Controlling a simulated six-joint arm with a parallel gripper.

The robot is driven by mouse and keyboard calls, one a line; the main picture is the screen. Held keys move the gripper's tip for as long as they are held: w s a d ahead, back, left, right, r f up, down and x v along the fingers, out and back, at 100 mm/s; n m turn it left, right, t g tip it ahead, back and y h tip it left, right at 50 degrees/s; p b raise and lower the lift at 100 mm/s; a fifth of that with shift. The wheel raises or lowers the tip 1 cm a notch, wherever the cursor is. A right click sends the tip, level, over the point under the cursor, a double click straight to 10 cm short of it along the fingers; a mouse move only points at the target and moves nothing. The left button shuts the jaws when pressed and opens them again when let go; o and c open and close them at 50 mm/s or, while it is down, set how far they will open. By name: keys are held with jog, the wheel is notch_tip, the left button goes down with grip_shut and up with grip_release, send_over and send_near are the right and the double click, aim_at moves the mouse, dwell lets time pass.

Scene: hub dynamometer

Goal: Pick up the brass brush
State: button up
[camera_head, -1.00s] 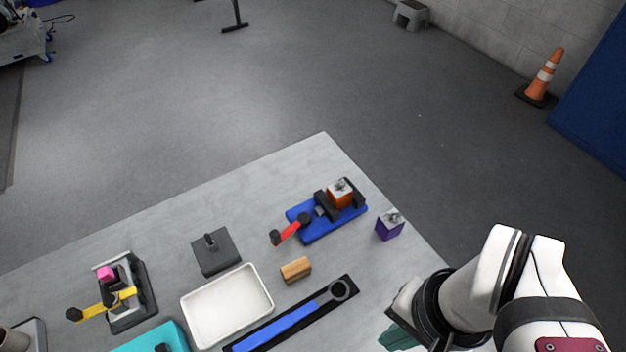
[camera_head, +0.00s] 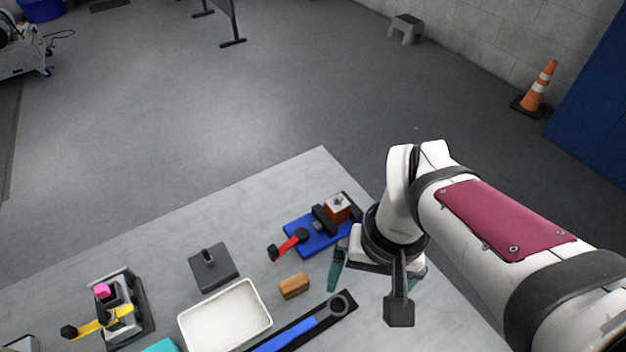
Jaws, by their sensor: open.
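A small tan wooden block (camera_head: 293,286), which looks like the brush, lies on the grey table between the white tray and the blue fixture. Its bristles cannot be made out. My gripper (camera_head: 374,284) is to the right of it, pointing down with its teal fingers spread apart. It is empty and apart from the brush. A dark part of my arm's end hangs in front of the right finger and partly hides it.
A white tray (camera_head: 226,317) is left of the brush. A blue wrench (camera_head: 285,336) lies in a black holder in front. A blue fixture (camera_head: 318,236) with a red handle stands behind, near a dark post block (camera_head: 213,267). A yellow-handled clamp (camera_head: 100,321) is far left.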

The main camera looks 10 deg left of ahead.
aim_at(293, 281)
jog(key=w+a+f+n, duration=0.3)
jog(key=a+n, duration=0.1)
jog(key=a, duration=0.2)
jog(key=w+a+f+n, duration=0.2)
jog(key=w+a+n, duration=0.1)
jog(key=a, duration=0.3)
jog(key=shift+n+h, duration=0.3)
jog(key=shift+h, duration=0.1)
jog(key=f, duration=1)
jog(key=a+f, duration=0.1)
jog(key=f, duration=0.5)
jog(key=shift+w+a, duration=0.1)
jog(key=shift+w, duration=0.1)
jog(key=c, duration=1.2)
notch_tip(293, 281, up, 5)
jog(key=shift+f, duration=0.2)
jog(key=shift+c, duration=0.2)
jog(key=w+d+r, duration=0.1)
jog(key=d+r, duration=0.5)
jog(key=d, duration=0.5)
jog(key=shift+w+d+r, duration=0.2)
jog(key=shift+d+r, duration=0.05)
jog(key=shift+d, duration=0.05)
